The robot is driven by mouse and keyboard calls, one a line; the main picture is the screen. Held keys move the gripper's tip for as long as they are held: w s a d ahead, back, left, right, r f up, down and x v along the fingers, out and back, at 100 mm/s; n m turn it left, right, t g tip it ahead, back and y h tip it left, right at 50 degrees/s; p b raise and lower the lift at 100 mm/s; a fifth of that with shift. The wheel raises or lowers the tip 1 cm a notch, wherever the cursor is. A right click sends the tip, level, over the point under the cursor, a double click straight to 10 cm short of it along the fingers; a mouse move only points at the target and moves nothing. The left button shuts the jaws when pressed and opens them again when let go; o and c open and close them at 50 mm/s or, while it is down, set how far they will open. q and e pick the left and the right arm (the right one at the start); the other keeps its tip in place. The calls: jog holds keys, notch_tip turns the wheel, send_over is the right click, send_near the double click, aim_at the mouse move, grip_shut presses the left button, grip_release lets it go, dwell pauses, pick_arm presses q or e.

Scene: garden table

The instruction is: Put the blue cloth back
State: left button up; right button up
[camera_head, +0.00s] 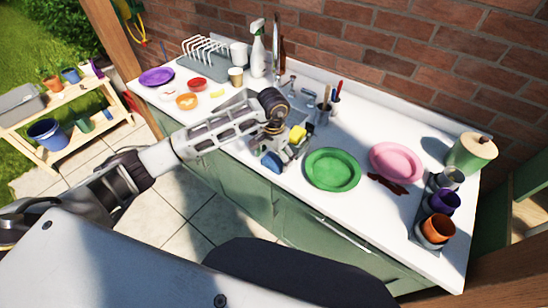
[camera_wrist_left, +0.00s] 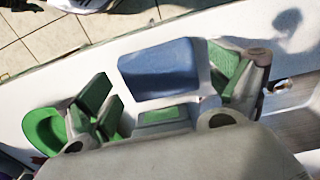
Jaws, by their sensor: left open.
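The blue cloth (camera_head: 271,163) shows at the front edge of the white counter, below my left gripper (camera_head: 282,147) and partly hidden by it. In the left wrist view the blue cloth (camera_wrist_left: 158,68) is a folded-looking blue patch between the open, green-padded fingers of my left gripper (camera_wrist_left: 168,88). There is a gap beside it on the finger at right, and I cannot tell whether either finger touches it. A yellow sponge (camera_head: 298,133) is just right of the gripper. My right gripper is out of view.
A green plate (camera_head: 332,169) and a pink plate (camera_head: 396,162) lie right of the gripper. A utensil cup (camera_head: 323,112) and tap (camera_head: 288,84) stand behind it. A spray bottle (camera_head: 258,50) and dish rack (camera_head: 207,60) are farther back left. Several cups stand at right.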

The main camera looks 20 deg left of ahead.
aim_at(274, 160)
pick_arm(q)
jog(key=shift+r, duration=0.15)
notch_tip(274, 160, up, 2)
jog(key=shift+r, duration=0.1)
notch_tip(274, 160, up, 10)
jog(key=b, duration=0.2)
dwell(0.6)
jog(key=shift+a, duration=0.1)
dwell(0.4)
